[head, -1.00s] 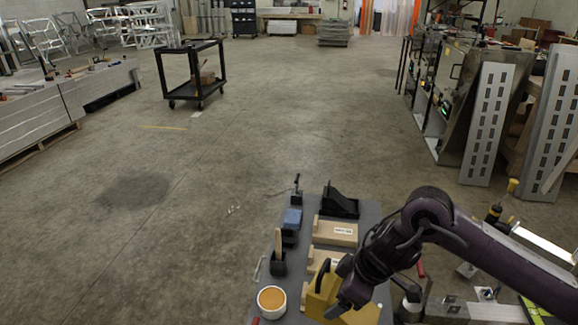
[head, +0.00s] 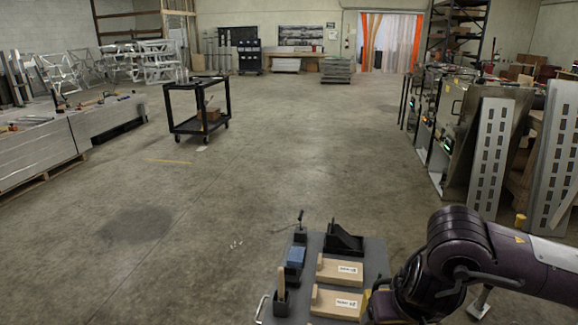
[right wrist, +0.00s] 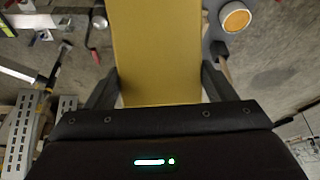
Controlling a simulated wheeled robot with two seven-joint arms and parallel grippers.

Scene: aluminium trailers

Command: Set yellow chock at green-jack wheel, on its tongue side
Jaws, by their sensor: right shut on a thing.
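The yellow chock (right wrist: 158,50) fills the upper middle of the right wrist view. My right gripper (right wrist: 157,86) is shut on it, with one dark finger on each side. In the head view my right arm comes in from the lower right. The gripper there is mostly hidden behind the arm and cut by the bottom edge, with only a sliver of yellow showing. My left gripper is not in view. I cannot make out the green jack, its wheel or the trailer tongue in these views.
A grey cart top (head: 376,262) at the bottom carries wooden blocks (head: 340,271), a black wedge (head: 343,240), a blue block (head: 296,256) and a brush (head: 281,286). A white cup (right wrist: 236,16) shows in the right wrist view. Slotted metal ramps (head: 488,155) lean at right.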

